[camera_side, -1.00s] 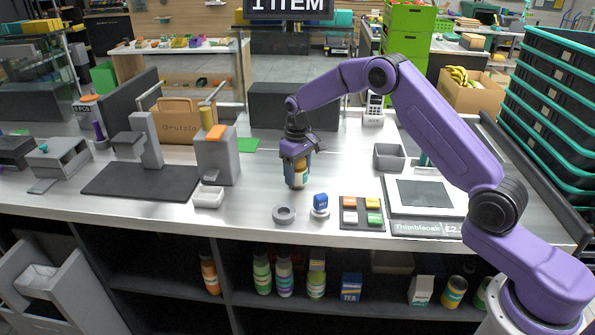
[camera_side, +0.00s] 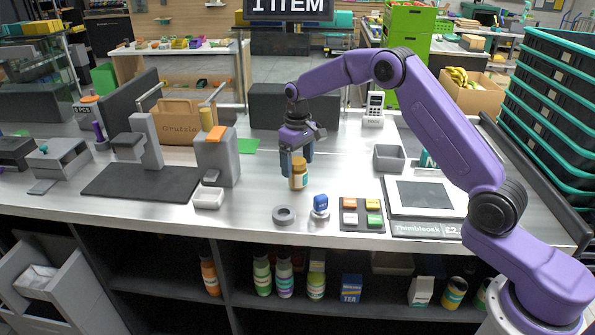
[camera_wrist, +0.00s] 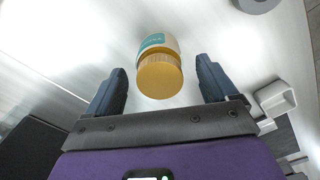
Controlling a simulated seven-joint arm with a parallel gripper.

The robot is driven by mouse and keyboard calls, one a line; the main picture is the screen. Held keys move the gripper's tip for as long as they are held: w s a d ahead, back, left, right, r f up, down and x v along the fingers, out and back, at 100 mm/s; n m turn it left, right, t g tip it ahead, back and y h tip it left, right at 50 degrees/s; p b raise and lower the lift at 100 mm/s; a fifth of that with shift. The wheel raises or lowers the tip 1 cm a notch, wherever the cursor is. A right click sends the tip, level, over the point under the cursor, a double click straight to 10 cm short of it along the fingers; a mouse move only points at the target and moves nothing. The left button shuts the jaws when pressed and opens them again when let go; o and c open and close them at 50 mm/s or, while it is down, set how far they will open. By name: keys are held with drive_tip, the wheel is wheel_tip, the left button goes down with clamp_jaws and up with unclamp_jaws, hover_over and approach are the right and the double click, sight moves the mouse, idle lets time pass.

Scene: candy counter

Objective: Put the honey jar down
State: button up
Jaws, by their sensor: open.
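The honey jar (camera_side: 299,175) has an amber lid and a pale label with a teal patch. It stands upright on the metal counter in the side view. In the wrist view the jar (camera_wrist: 159,72) shows from above, lid nearest the camera, beyond and between the fingertips, with a clear gap on each side. My gripper (camera_side: 298,155) is open and empty, just behind and above the jar. Its two dark fingers also show in the wrist view (camera_wrist: 160,85).
A grey ring (camera_side: 284,215) and a blue-topped stamp (camera_side: 320,206) lie in front of the jar. A button pad (camera_side: 361,228) and a flat scale (camera_side: 424,194) are to the right. A grey box (camera_side: 217,160) and white dish (camera_side: 208,198) stand left. Counter between them is clear.

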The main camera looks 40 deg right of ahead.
wheel_tip(320, 180, up, 8)
drive_tip(key=shift+r, duration=0.15)
drive_tip(key=shift+s+a+r, duration=0.15)
drive_tip(key=shift+s+a, duration=0.1)
drive_tip(key=shift+a, duration=0.05)
drive_tip(key=s+a+r+n, duration=0.25)
drive_tip(key=s+a, duration=0.25)
drive_tip(key=s, duration=0.5)
drive_tip(key=s+a+r+n, duration=0.1)
drive_tip(key=s+a+n, duration=0.3)
drive_tip(key=s, duration=0.7)
drive_tip(key=s+d+n, duration=0.1)
drive_tip(key=s, duration=1.1)
drive_tip(key=shift+s+f, duration=0.35)
drive_tip(key=shift+f, duration=0.05)
drive_tip(key=shift+o, duration=0.4)
drive_tip(key=s+d+f+n, duration=0.2)
drive_tip(key=s+d, duration=0.3)
drive_tip(key=s, duration=0.6)
drive_tip(key=shift+d+f+n, duration=0.25)
drive_tip(key=shift+f+n, duration=0.15)
drive_tip(key=shift+n, duration=0.05)
